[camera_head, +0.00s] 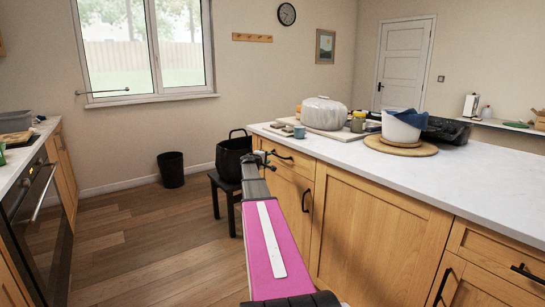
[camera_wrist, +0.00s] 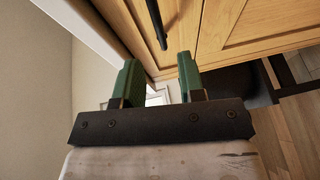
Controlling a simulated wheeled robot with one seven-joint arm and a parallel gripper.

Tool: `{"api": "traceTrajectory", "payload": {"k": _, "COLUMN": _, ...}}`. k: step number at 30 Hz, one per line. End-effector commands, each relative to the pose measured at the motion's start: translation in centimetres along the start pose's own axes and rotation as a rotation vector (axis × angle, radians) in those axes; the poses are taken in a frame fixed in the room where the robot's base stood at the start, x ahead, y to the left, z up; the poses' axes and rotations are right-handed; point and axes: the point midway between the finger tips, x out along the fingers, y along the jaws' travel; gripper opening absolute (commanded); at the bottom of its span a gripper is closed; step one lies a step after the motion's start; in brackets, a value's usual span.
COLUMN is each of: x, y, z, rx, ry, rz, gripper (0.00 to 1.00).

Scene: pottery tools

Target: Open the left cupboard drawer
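The left cupboard drawer (camera_head: 298,161) is a wooden front under the white worktop, at the left end of the island. It looks shut. Its dark bar handle (camera_head: 281,155) shows just right of my gripper (camera_head: 259,160) in the head view. In the wrist view, my gripper (camera_wrist: 158,75) has two green fingers spread apart with nothing between them. The dark handle (camera_wrist: 157,24) lies ahead, lined up with the gap between the fingertips, against the drawer front (camera_wrist: 180,18). I see no contact with the handle.
The worktop (camera_head: 460,180) overhangs the drawer and carries a white pot (camera_head: 402,126) and a covered round object (camera_head: 324,113). Below the drawer is a cupboard door (camera_head: 288,198) with a dark handle. A black bucket (camera_head: 231,158) on a stool (camera_head: 226,186) stands close behind my gripper.

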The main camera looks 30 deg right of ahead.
Motion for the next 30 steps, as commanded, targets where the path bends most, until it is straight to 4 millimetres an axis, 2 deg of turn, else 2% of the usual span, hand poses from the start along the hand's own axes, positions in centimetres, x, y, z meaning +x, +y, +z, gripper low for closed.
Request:
{"api": "traceTrajectory", "payload": {"k": 6, "x": 4.2, "y": 0.0, "z": -0.2, "rx": 0.0, "ry": -0.001, "rz": 0.0, "gripper": 0.36}}
{"api": "traceTrajectory", "payload": {"k": 12, "x": 7.3, "y": 0.0, "z": -0.1, "rx": 0.0, "ry": -0.001, "rz": -0.001, "gripper": 0.36}}
{"api": "traceTrajectory", "payload": {"k": 16, "x": 8.1, "y": 0.0, "z": -0.1, "rx": 0.0, "ry": 0.0, "rz": -0.001, "gripper": 0.36}}
{"api": "traceTrajectory", "payload": {"k": 24, "x": 8.2, "y": 0.0, "z": 0.0, "rx": 0.001, "ry": 0.0, "rz": -0.001, "gripper": 0.36}}
{"api": "traceTrajectory", "payload": {"k": 26, "x": 8.2, "y": 0.0, "z": 0.0, "rx": 0.001, "ry": 0.0, "rz": -0.001, "gripper": 0.17}}
{"api": "traceTrajectory", "payload": {"k": 27, "x": 8.2, "y": 0.0, "z": 0.0, "rx": 0.001, "ry": 0.0, "rz": -0.001, "gripper": 0.04}}
{"api": "traceTrajectory", "payload": {"k": 28, "x": 8.2, "y": 0.0, "z": 0.0, "rx": 0.001, "ry": 0.0, "rz": -0.001, "gripper": 0.0}}
{"api": "traceTrajectory", "payload": {"k": 30, "x": 8.1, "y": 0.0, "z": 0.0, "rx": 0.001, "ry": 0.0, "rz": -0.001, "gripper": 0.0}}
